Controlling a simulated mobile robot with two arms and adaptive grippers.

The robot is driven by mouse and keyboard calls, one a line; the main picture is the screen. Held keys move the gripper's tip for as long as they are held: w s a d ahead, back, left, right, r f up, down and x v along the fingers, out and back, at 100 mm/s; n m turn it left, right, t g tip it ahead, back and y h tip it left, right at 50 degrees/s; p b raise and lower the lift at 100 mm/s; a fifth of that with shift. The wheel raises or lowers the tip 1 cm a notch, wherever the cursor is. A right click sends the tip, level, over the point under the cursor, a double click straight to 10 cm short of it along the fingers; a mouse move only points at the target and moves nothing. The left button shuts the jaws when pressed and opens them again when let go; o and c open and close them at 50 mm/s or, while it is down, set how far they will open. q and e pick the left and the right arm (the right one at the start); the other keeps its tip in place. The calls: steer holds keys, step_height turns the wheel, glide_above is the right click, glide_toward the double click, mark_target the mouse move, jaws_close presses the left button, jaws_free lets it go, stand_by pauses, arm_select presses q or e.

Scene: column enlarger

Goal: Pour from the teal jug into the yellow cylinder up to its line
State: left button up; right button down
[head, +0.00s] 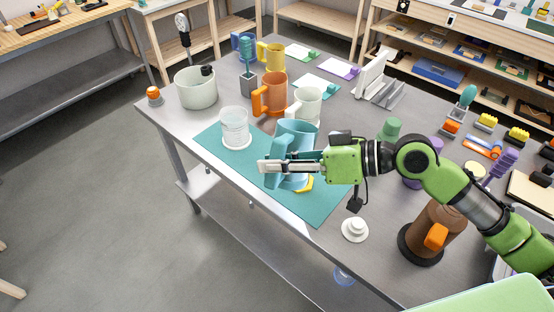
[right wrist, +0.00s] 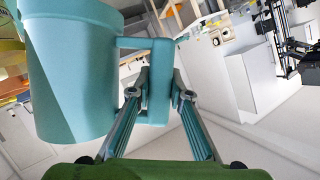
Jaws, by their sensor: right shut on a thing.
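The teal jug (head: 297,130) is over the teal mat (head: 230,157) in the head view. My right gripper (head: 275,166) is shut on its handle, which shows between the fingers in the right wrist view (right wrist: 158,85). The jug body (right wrist: 72,75) fills the left of that view. I cannot tell its exact tilt or see what is in it. A yellow foot (head: 306,184), seemingly the yellow cylinder's, shows below the jug and fingers; the rest is hidden, so its line and level cannot be seen. My left gripper is not in view.
A clear ribbed vessel (head: 235,128) stands left of the jug on the mat. An orange mug (head: 270,93) and a white mug (head: 307,103) stand close behind. A brown jug (head: 437,229) and a small white knobbed piece (head: 355,229) are near the front edge.

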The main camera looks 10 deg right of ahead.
mark_target(288, 144)
step_height(288, 144, down, 2)
steer(key=shift+d+f+b, duration=0.1)
steer(key=shift+b, duration=0.55)
steer(key=shift+f+b, duration=0.35)
steer(key=r+p, duration=0.1)
steer(key=r, duration=0.1)
steer(key=r+m+p, duration=0.1)
steer(key=shift+w+d+r+y+p, duration=0.2)
steer(key=shift+w+d+y+p, duration=0.1)
steer(key=shift+w, duration=0.1)
steer(key=shift+w+d+r+m+g+y+p, duration=0.15)
steer(key=shift+r+m+g+y+p, duration=0.15)
steer(key=shift+r+m+p, duration=0.35)
steer(key=shift+f+b, duration=0.95)
steer(key=shift+b, duration=0.1)
steer(key=shift+w+d+r+m+g+y+p, duration=0.15)
steer(key=shift+w+d+r+m+y+p, duration=0.1)
steer(key=shift+r+m, duration=0.25)
steer(key=shift+w+d+r+m+g+y+p, duration=0.15)
steer(key=shift+w+r+m+p, duration=0.1)
steer(key=shift+r, duration=0.45)
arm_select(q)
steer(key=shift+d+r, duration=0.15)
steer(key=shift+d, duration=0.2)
arm_select(e)
steer(key=shift+w+r, duration=0.1)
